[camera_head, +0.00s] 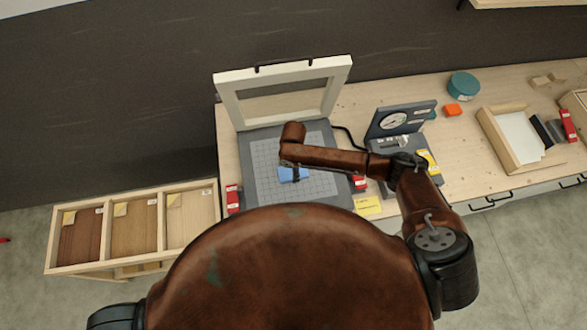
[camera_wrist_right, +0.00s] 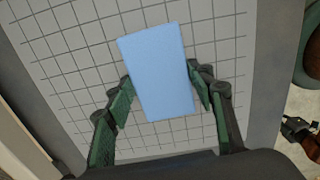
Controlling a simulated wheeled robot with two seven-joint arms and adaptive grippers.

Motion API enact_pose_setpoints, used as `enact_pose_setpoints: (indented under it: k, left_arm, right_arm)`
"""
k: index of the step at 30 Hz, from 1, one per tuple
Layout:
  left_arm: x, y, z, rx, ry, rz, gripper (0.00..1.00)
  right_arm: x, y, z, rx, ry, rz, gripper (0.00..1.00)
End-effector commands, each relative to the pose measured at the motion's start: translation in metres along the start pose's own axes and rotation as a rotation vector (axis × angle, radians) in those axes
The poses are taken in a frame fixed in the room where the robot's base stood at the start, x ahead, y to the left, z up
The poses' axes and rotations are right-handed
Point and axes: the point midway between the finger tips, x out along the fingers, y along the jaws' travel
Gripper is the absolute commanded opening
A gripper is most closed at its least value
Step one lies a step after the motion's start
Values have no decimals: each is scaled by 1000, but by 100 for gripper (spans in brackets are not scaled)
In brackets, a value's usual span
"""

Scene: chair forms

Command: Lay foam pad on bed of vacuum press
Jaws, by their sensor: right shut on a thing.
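The foam pad (camera_wrist_right: 155,72) is a light blue rectangular block. In the head view the pad (camera_head: 287,175) shows over the middle of the gridded bed (camera_head: 262,178) of the vacuum press, partly hidden by my right arm. My right gripper (camera_wrist_right: 160,78) is shut on the pad, with one green-padded finger at each long side. The pad's face lies roughly parallel to the bed; I cannot tell whether it touches the bed. The press's pale frame lid (camera_head: 340,90) stands raised behind the bed. My left gripper is not in view.
A dark gauge unit (camera_head: 400,120) stands right of the press. Red clamps (camera_head: 232,198) sit at the bed's sides, and a yellow note (camera_head: 368,205) lies at the front edge. A wooden tray (camera_head: 510,140) is farther right. A sample rack (camera_head: 135,225) stands at left.

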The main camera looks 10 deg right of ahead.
Motion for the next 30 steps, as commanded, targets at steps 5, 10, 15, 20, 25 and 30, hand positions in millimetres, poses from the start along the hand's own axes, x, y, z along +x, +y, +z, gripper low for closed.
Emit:
enact_pose_setpoints:
  k: [5,10,15,20,25,30]
  left_arm:
    - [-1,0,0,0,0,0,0]
    - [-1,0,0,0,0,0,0]
    - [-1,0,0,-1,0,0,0]
    - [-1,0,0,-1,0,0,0]
    - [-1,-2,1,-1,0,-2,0]
    - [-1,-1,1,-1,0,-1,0]
  right_arm:
    - [1,0,0,0,0,0,39]
    - [1,0,0,0,0,0,55]
    - [1,0,0,1,-1,-1,66]
    - [1,0,0,1,-1,-1,70]
    - [0,0,0,1,-1,0,70]
    - [-14,1,0,1,1,1,70]
